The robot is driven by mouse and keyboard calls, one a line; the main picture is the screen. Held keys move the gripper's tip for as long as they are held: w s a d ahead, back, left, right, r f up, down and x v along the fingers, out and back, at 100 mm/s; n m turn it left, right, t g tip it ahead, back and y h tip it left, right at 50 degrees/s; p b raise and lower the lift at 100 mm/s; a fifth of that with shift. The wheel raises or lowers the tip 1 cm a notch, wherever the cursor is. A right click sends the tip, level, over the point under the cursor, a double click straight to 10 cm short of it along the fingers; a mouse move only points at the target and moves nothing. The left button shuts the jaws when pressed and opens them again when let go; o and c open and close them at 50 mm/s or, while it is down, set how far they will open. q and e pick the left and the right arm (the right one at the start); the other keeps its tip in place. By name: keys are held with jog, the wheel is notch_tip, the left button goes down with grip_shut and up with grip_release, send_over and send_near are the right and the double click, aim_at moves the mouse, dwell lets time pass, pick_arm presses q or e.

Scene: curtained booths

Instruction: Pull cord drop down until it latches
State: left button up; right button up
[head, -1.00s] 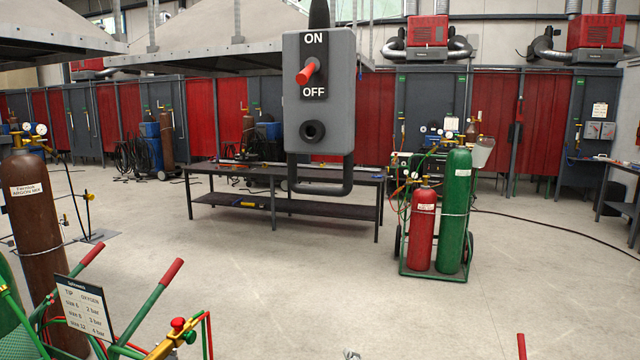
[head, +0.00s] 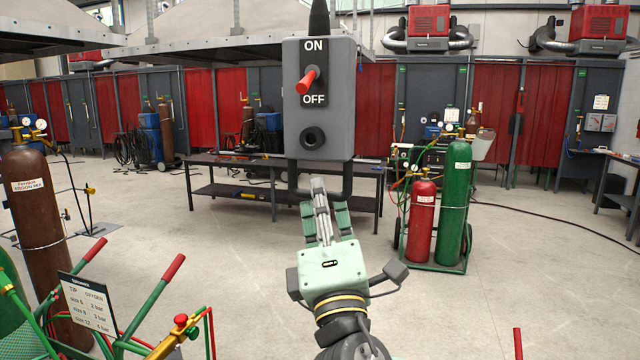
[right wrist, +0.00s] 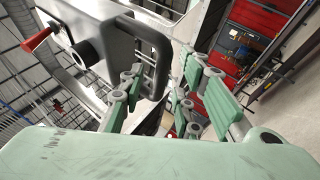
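The cord drop is a grey box (head: 342,100) hanging on a black cord (head: 319,16), with an ON/OFF plate, a red toggle (head: 306,80) and a round black socket (head: 312,138). A dark loop handle (head: 347,178) hangs under it, its lower bar largely hidden by my right gripper (head: 323,203). In the right wrist view, the box (right wrist: 78,25) and handle (right wrist: 160,50) are close ahead. The right gripper (right wrist: 162,82) is open, its left finger overlapping the handle's edge. I cannot tell whether they touch. My left gripper is not in view.
A dark workbench (head: 230,190) stands behind the box. A cart with a red cylinder (head: 421,222) and a green cylinder (head: 455,205) is at right. A brown cylinder (head: 40,215) and green-red cart handles (head: 150,300) are at left. Floor between is clear.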

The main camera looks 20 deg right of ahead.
jog(key=shift+x, duration=1.05)
jog(key=shift+c, duration=0.2)
jog(key=shift+f, duration=0.1)
grip_shut()
